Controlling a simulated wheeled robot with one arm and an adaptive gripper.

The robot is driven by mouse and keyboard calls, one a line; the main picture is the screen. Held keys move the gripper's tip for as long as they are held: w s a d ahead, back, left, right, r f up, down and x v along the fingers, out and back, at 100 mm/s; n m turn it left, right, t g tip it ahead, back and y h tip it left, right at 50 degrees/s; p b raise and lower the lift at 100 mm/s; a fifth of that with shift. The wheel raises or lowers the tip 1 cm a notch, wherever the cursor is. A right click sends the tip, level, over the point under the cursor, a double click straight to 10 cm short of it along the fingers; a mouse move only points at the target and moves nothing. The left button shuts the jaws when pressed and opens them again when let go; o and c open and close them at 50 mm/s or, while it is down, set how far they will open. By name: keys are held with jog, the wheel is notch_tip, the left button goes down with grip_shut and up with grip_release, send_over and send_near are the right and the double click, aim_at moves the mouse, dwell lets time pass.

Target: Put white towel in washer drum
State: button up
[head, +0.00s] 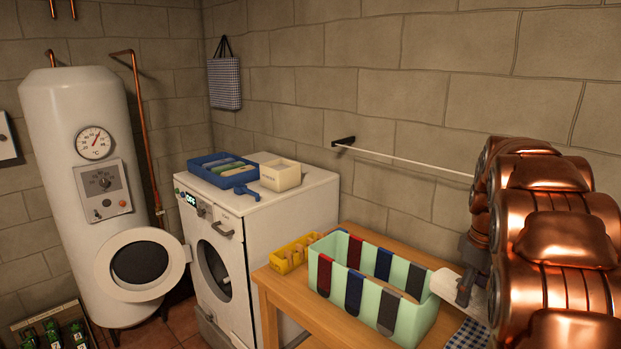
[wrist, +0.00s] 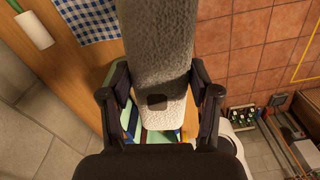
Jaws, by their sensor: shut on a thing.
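My gripper (head: 465,288) is at the right in the head view, beside the near right end of a mint-green bin. It is shut on the white towel (head: 447,284), which sticks out to the left at the bin's rim. In the wrist view the towel (wrist: 155,45) is a pale, rough-textured strip between the two fingers of my gripper (wrist: 157,88). The white washer (head: 270,222) stands left of the table. Its round door (head: 174,271) is swung open to the left. The dark drum opening (head: 214,268) faces left and shows only at a slant.
The mint-green bin (head: 401,318), with socks over its side, stands on a wooden table (head: 275,291) beside a yellow caddy (head: 289,259). A checked cloth (head: 470,334) lies at right. A blue tray (head: 205,179) and cream box (head: 289,178) sit on the washer. A bottle crate (head: 25,329) is on the floor.

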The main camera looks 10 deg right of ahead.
jog(key=w+a+f+m, duration=0.1)
jog(key=w+a+f, duration=0.2)
jog(key=a, duration=0.6)
jog(key=w+a+f+m, duration=0.2)
jog(key=w+a+f, duration=0.1)
jog(key=a+f, duration=0.5)
jog(key=w+a+f+m, duration=0.1)
jog(key=w+a+f, duration=0.3)
jog(key=a, duration=0.6)
jog(key=shift+a+f+m, duration=0.15)
jog(key=shift+f+m, duration=0.15)
jog(key=shift+f, duration=0.4)
jog(key=shift+w, duration=0.1)
